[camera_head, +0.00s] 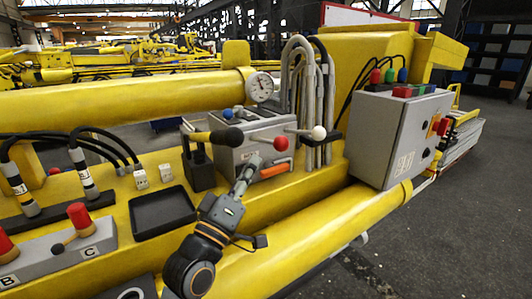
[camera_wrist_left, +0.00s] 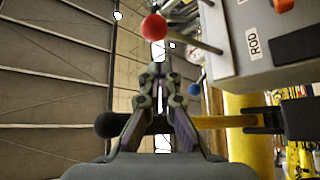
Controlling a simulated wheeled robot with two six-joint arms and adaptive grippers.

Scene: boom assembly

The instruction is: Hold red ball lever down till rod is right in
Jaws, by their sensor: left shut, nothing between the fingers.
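The red ball lever (camera_head: 281,143) sticks out from the front of the grey valve box (camera_head: 225,158). Its red ball (camera_wrist_left: 154,27) also shows in the left wrist view, on a pale metal stem (camera_wrist_left: 193,38) running to the box. My left gripper (camera_head: 253,163) is shut and empty, just left of and a little below the red ball in the head view. In the left wrist view the shut fingertips (camera_wrist_left: 159,68) point towards the ball, with a visible gap between them. My right gripper is not in view. I cannot make out the rod's position.
A white ball lever (camera_head: 318,132) is right of the red one; a blue ball (camera_head: 228,114) is on the box's far side. A black-ended yellow handle (camera_head: 232,136) stands close by, left of the red ball. A black tray (camera_head: 163,212) and a large grey cabinet (camera_head: 390,135) flank the area.

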